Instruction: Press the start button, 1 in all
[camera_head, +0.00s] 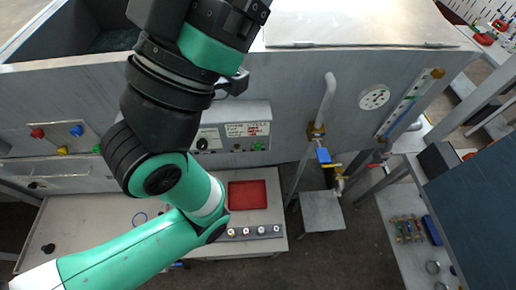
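A grey control box (240,118) sits on the machine front, with a black knob (202,144), labels and small green buttons (257,147) along its lower edge. Which one is the start button cannot be read. A second panel at the left has red (37,132), blue (76,130), yellow (62,150) and green (97,149) buttons. My green and black arm crosses in front of the machine and hides part of the area between the two panels. No gripper fingers can be made out, and no second arm shows.
A red tray (247,195) and a grey strip with several round pieces (254,232) lie on the bench below the control box. A pipe with a blue-handled valve (324,156) stands to the right. A dark panel (480,205) fills the right edge.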

